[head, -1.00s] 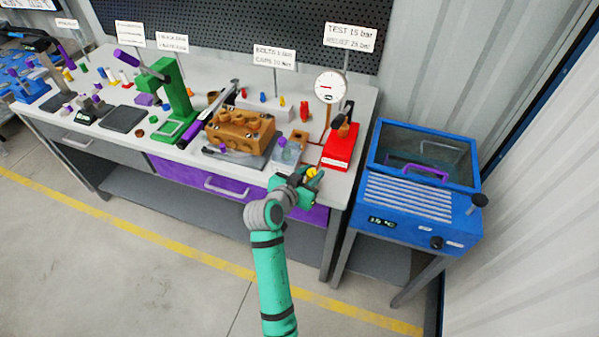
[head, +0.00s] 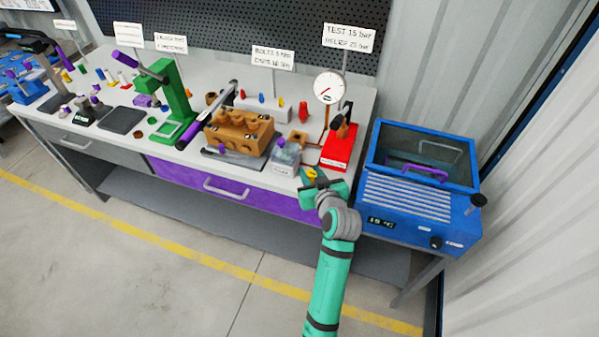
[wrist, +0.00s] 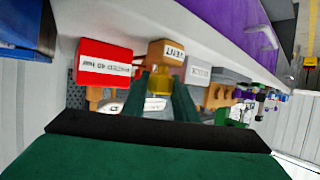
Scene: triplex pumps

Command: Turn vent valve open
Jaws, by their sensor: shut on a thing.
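The vent valve shows in the wrist view as a brass-brown block (wrist: 170,47) labelled VENT with a yellow knob (wrist: 157,82) on it. My gripper (wrist: 158,90) has its two green fingers on either side of the knob, shut on it. In the head view my gripper (head: 313,183) is at the front edge of the bench, right of the middle. Some yellow of the knob (head: 309,173) shows there beside the fingers. The rest of the valve is mostly hidden by my gripper. The knob's exact angle cannot be told.
A red test pump (head: 339,146) and a round gauge (head: 328,87) stand just behind the gripper. A blue bath (head: 420,190) stands close on the right. The floor in front is clear.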

